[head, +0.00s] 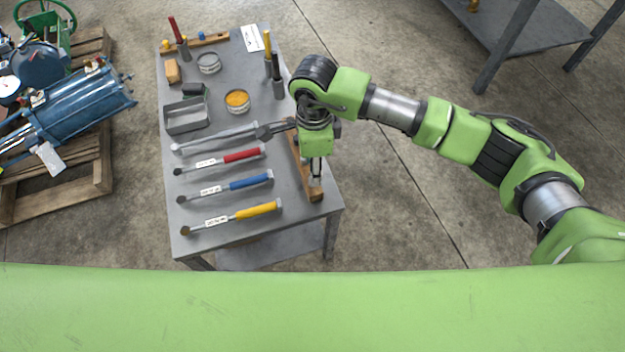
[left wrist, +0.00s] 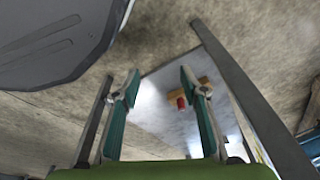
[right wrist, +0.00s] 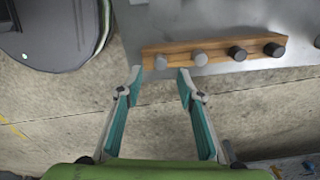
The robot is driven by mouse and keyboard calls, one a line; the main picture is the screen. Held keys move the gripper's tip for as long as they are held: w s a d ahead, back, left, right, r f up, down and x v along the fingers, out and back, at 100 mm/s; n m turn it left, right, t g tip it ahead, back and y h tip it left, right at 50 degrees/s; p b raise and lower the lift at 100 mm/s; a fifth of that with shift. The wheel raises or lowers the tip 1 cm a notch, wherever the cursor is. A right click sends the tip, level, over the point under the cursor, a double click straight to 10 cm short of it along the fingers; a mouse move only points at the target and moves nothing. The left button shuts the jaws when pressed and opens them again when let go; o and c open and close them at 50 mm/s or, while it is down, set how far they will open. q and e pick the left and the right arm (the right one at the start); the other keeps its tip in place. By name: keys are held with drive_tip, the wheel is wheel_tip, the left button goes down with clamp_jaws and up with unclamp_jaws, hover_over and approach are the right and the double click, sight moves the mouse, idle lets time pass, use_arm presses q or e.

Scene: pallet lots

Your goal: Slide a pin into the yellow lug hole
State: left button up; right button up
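A yellow-handled bar (head: 258,210) lies on the grey table, nearest me of several long tools. I cannot make out which part is the yellow lug or its hole. A wooden pin strip (head: 304,172) runs along the table's right edge. In the right wrist view it holds several upright pins, two light grey and others dark. My right gripper (head: 316,178) is over the strip's near end. Its open fingertips (right wrist: 160,73) lie either side of the end light grey pin (right wrist: 161,62), with no grip visible. My left gripper (left wrist: 160,78) is open and empty, outside the head view.
Red (head: 242,156) and blue (head: 250,181) handled bars lie parallel behind the yellow one. A grey tray (head: 187,117), a tin of orange material (head: 237,101) and another tin (head: 209,63) stand farther back. A pallet with blue machinery (head: 80,105) is left of the table.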

wheel_tip(320, 180, down, 5)
drive_tip(key=shift+a+f, duration=0.1)
clamp_jaws()
idle(0.3)
